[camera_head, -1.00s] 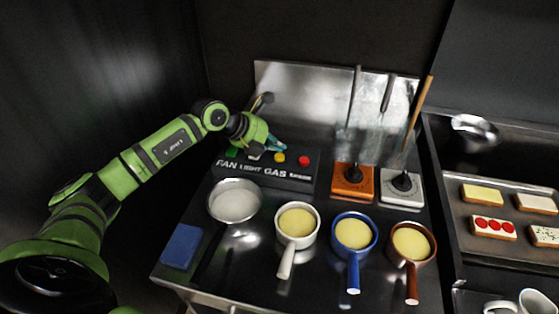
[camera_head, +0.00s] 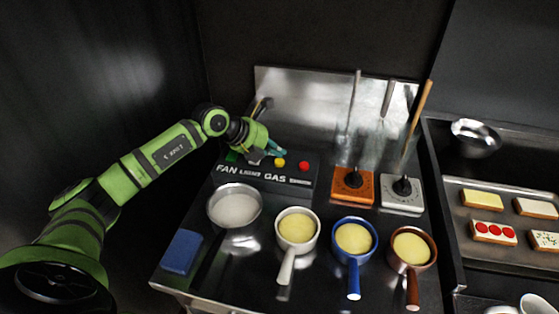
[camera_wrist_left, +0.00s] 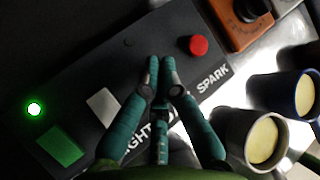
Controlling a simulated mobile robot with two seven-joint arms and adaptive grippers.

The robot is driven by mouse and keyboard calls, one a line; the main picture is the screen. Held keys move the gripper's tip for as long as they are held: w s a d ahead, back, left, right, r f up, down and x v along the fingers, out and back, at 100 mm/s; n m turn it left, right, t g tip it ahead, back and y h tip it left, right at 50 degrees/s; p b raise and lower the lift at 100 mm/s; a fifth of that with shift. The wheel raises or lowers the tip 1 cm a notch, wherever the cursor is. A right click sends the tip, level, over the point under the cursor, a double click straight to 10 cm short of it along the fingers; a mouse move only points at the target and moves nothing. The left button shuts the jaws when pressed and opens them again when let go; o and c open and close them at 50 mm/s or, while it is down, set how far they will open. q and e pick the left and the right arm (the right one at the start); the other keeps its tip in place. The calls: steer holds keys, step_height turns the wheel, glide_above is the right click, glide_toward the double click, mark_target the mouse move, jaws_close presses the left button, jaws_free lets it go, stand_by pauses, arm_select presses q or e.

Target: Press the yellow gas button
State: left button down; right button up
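The yellow gas button (camera_head: 279,162) sits on the black control panel (camera_head: 262,179), above the word GAS and left of the red button (camera_head: 303,166). My left gripper (camera_head: 281,151) is over the panel, its fingertips just behind and above the yellow button in the head view. In the left wrist view the teal fingers (camera_wrist_left: 160,64) are drawn together and hold nothing. They cover the place between the white button (camera_wrist_left: 102,105) and the red button, so the yellow button is hidden there. I cannot tell whether the fingertips touch it. My right gripper is out of view.
A green button (camera_wrist_left: 60,147) and a lit green lamp (camera_wrist_left: 34,109) are at the panel's left. A grey pan (camera_head: 235,190) and several pots stand in front. Orange (camera_head: 352,199) and white dial bases stand right of the panel. A steel backsplash (camera_head: 300,95) rises behind.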

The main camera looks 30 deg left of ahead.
mark_target(276, 162)
arm_select(q)
steer(key=shift+f, duration=0.15)
steer(key=shift+f+b, duration=0.3)
steer(key=shift+b, duration=0.05)
steer(key=shift+f+b, duration=0.3)
steer(key=shift+f, duration=0.2)
stand_by(0.8)
steer(key=shift+r, duration=0.1)
steer(key=shift+r+p, duration=0.65)
steer(key=shift+r, duration=0.2)
steer(key=shift+r+p, duration=1.85)
steer(key=shift+r, duration=0.7)
steer(key=shift+f, duration=0.1)
